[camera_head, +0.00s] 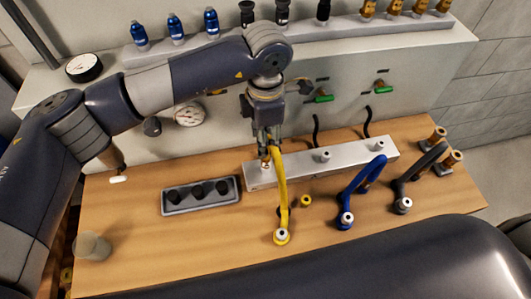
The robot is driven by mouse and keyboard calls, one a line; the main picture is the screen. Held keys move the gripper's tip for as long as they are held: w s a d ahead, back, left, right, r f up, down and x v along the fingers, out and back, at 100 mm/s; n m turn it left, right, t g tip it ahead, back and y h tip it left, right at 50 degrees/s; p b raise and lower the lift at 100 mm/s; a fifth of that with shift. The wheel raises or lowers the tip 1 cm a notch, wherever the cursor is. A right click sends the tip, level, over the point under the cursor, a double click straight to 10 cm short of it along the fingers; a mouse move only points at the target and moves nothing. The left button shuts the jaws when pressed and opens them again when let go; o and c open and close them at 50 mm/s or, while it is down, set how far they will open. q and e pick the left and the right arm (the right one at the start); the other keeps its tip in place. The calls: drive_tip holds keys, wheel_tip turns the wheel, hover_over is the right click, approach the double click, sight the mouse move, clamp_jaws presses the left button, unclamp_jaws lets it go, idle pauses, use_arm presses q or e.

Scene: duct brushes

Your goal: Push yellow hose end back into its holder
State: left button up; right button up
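The yellow hose (280,185) rises from a white-topped fitting (282,236) on the wooden table and bends over at its upper end. That end is at the front edge of the grey holder bar (345,163), near its left end. My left gripper (267,150) points down from above, with its fingers close together around the upper hose end. The fingers partly hide the end, so I cannot tell how deep it sits in the holder. My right gripper is not in view.
A blue hose (362,180) and a black hose (422,168) stand to the right. A dark tray with black cups (201,195) lies left of the holder. A clear cup (92,247) stands at the front left. A panel with gauges (188,114) and green-handled valves (323,98) rises behind.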

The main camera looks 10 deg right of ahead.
sight(266, 159)
use_arm(q)
drive_tip(key=shift+f, duration=0.1)
drive_tip(key=shift+f+b, duration=0.3)
drive_tip(key=shift+f, duration=0.55)
wheel_tip(266, 159, down, 4)
drive_tip(key=shift+s+r+b, duration=0.1)
drive_tip(key=shift+r+b, duration=0.15)
drive_tip(key=shift+b, duration=0.35)
wheel_tip(266, 159, down, 3)
drive_tip(key=b, duration=0.3)
drive_tip(key=shift+b, duration=0.3)
drive_tip(key=shift+f+b, duration=0.35)
drive_tip(key=shift+b, duration=0.05)
drive_tip(key=shift+b, duration=0.4)
